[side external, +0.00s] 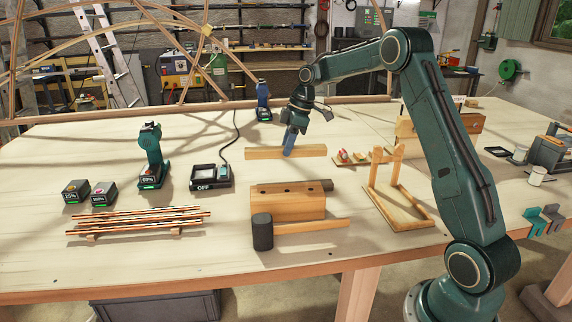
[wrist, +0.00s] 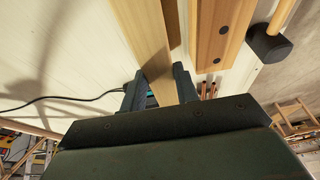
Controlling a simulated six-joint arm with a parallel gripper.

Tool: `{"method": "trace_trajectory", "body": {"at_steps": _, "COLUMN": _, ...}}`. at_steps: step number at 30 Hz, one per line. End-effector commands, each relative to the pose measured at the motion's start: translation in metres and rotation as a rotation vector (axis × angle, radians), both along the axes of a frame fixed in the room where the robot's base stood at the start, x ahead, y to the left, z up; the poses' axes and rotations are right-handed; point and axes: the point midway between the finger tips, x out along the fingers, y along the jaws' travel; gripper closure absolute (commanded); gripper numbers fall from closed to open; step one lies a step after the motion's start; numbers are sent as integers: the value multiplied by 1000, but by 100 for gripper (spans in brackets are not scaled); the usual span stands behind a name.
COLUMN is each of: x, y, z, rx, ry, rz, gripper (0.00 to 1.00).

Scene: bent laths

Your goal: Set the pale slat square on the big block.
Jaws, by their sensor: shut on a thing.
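The pale slat (side external: 265,154) is a straight, light wooden strip. My gripper (side external: 289,149) is shut on it near its middle. In the wrist view the slat (wrist: 146,35) runs up and away from between the fingers (wrist: 160,90). The big block (side external: 286,206) is a wooden block with dark holes in its top, nearer the side camera than the slat. The block also shows in the wrist view (wrist: 222,30), to the right of the slat and apart from it. The slat looks roughly parallel to the block's long side. Its height above the table is hard to tell.
A mallet (side external: 262,232) lies in front of the block. A wooden stand (side external: 397,190) is to the right. A charger marked OFF (side external: 210,177), a green drill (side external: 151,155) and stacked copper-coloured rods (side external: 140,220) are to the left. Table behind the charger is mostly clear.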

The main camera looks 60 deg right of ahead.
Motion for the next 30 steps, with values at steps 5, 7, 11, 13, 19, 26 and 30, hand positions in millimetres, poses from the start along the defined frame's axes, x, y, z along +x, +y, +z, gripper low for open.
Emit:
{"method": "trace_trajectory", "body": {"at_steps": 5, "x": -20, "y": 33, "z": 11, "rx": -2, "ry": 0, "rz": 15, "gripper": 95}}
{"method": "trace_trajectory", "body": {"at_steps": 7, "x": -28, "y": 46, "z": 13, "rx": -2, "ry": -1, "rz": 22, "gripper": 95}}
{"method": "trace_trajectory", "body": {"at_steps": 11, "x": -43, "y": 64, "z": 17, "rx": -5, "ry": 1, "rz": 30, "gripper": 95}}
{"method": "trace_trajectory", "body": {"at_steps": 13, "x": -50, "y": 71, "z": 18, "rx": -6, "ry": 1, "rz": 36, "gripper": 95}}
{"method": "trace_trajectory", "body": {"at_steps": 19, "x": -61, "y": 83, "z": 19, "rx": -10, "ry": 2, "rz": 41, "gripper": 95}}
{"method": "trace_trajectory", "body": {"at_steps": 26, "x": -63, "y": 85, "z": 18, "rx": -10, "ry": 3, "rz": 42, "gripper": 95}}
{"method": "trace_trajectory", "body": {"at_steps": 30, "x": -63, "y": 85, "z": 16, "rx": -10, "ry": 3, "rz": 42, "gripper": 95}}
